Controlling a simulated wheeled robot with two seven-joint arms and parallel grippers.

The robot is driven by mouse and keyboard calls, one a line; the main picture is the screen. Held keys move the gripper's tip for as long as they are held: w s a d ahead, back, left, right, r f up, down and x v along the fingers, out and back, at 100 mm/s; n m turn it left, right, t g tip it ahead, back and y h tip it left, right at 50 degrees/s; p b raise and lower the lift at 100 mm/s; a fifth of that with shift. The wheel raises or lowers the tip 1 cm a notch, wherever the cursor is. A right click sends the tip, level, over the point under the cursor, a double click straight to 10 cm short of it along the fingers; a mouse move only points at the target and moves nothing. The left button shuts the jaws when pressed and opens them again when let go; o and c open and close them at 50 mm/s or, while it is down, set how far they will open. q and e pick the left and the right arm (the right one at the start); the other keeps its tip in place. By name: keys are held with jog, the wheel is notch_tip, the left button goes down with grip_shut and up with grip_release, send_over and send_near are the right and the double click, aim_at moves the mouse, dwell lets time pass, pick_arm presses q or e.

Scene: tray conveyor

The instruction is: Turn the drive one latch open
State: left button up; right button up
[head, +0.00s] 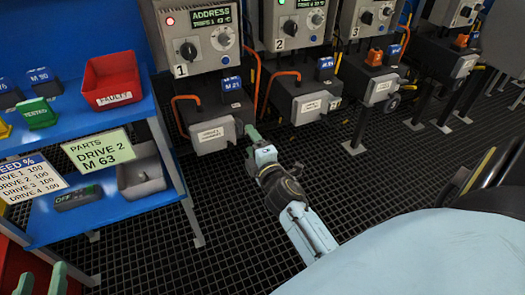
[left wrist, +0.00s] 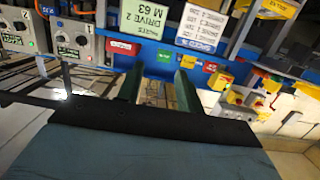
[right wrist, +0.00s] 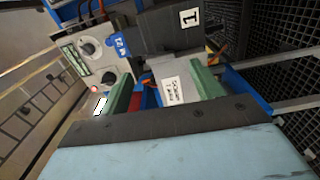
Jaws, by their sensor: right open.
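The drive one panel (head: 200,30) bears a black knob, a dial and a red light above the number 1. Below it is drive one's dark unit with a grey labelled front box (head: 212,135). A small dark part at that box's right end (head: 239,127) may be the latch; its setting is unclear. My right gripper (head: 251,137) is open beside this end. In the right wrist view, the labelled box (right wrist: 170,85) shows between its green fingers; contact is unclear. My left gripper (head: 42,282) is open and empty at the lower left, its fingers apart in the left wrist view (left wrist: 160,88).
A blue shelf (head: 120,205) at left holds a red "faulty" bin (head: 112,80), a grey bin (head: 140,172) and a parts card reading drive 2, M 63 (head: 98,151). Similar drive units stand to the right. Orange hoses hang near the units. The grated floor in front is clear.

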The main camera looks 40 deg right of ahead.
pick_arm(q)
jog(key=f+g, duration=0.1)
jog(key=s+a+f+g, duration=0.1)
jog(key=f, duration=0.1)
jog(key=f+g+y, duration=0.1)
jog(key=shift+s+a+f+p, duration=0.2)
jog(key=shift+s+p, duration=0.15)
jog(key=shift+p, duration=0.05)
pick_arm(e)
jog(key=v, duration=0.8)
